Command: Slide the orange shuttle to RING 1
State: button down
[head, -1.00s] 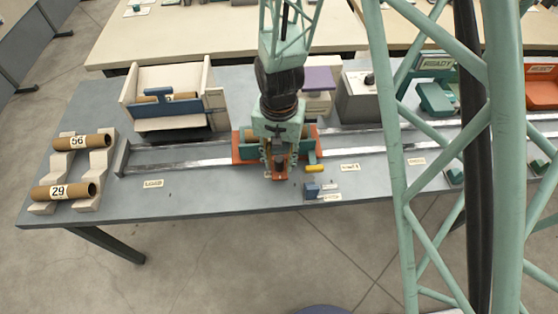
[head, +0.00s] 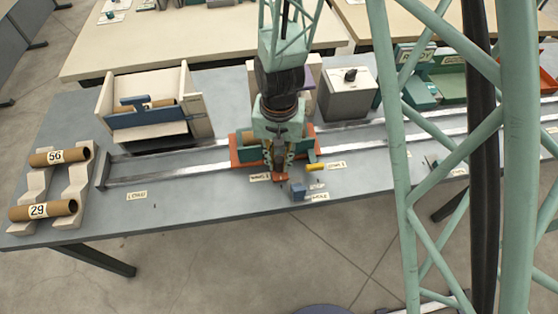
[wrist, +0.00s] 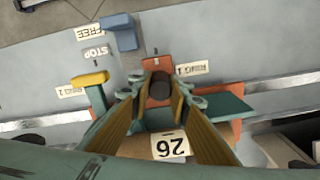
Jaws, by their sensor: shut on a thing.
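The orange shuttle (head: 240,157) sits across the two rails and carries a tube labelled 26, whose label (wrist: 170,146) shows in the wrist view. My gripper (head: 278,173) is shut on the shuttle's dark round knob (wrist: 160,86). In the wrist view the shuttle's orange front tab (wrist: 157,63) roughly lines up with a small dark mark on the table. The RING 1 label (wrist: 192,68) lies just right of the tab there; it also shows in the head view (head: 260,177), just left of my fingers. The RING 2 label (wrist: 70,90) is farther left in the wrist view.
A yellow-topped lever (head: 315,167) is beside the shuttle. A blue block (head: 298,190) stands at the table's front edge, by STOP and FREE labels. Tubes 56 (head: 45,158) and 29 (head: 32,210) rest on a rack at left. The rails (head: 160,172) are clear left of the shuttle.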

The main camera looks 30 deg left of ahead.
jog(key=c, duration=2.4)
grip_release()
jog(key=shift+a, duration=0.1)
